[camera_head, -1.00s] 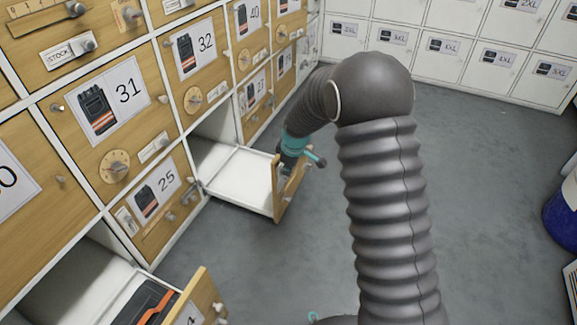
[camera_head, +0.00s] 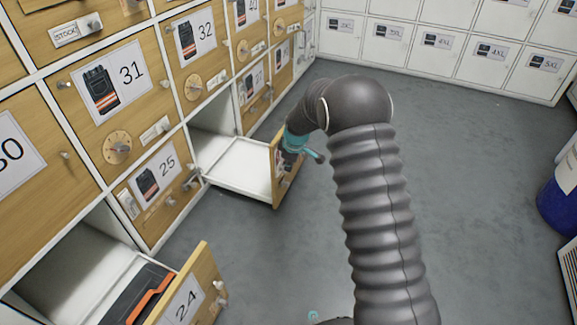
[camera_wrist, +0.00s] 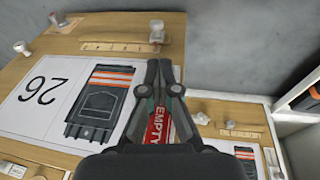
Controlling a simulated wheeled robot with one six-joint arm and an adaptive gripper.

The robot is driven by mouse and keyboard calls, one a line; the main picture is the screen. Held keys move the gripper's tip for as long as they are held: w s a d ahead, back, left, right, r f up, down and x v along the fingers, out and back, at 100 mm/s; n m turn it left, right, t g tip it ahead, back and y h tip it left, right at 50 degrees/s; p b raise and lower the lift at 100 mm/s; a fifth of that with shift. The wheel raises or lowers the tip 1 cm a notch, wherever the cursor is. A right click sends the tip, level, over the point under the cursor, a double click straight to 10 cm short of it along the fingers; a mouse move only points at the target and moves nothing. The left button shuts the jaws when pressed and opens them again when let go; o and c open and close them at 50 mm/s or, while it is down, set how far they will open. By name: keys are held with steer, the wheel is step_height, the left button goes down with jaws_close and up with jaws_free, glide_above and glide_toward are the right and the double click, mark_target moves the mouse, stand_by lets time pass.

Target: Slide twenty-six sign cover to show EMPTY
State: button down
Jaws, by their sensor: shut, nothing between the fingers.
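The drawer front 26 (camera_wrist: 45,60) fills much of the wrist view, its number upside down beside a picture of dark trousers. In the head view the same drawer (camera_head: 240,180) stands pulled open and looks empty inside. I cannot make out the cover's edges. My gripper (camera_wrist: 163,66) is shut and empty, over the sign and close to the front. In the head view my gripper (camera_head: 296,142) is at the front's outer face.
Drawer 24 (camera_head: 190,300) is also open at the lower left, with dark and orange clothing inside. Closed drawers 25 (camera_head: 145,215) and 31 (camera_head: 105,95) have protruding knobs. White lockers line the back. The grey floor (camera_head: 245,250) is clear; a blue container (camera_head: 560,200) stands at the right.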

steer(key=shift+s+a+f, duration=0.1)
steer(key=shift+s+a, duration=0.1)
steer(key=shift+a, duration=0.3)
steer(key=p+v, duration=0.3)
steer(key=v, duration=1.1)
steer(key=shift+w+d, duration=0.1)
steer(key=shift+w, duration=0.05)
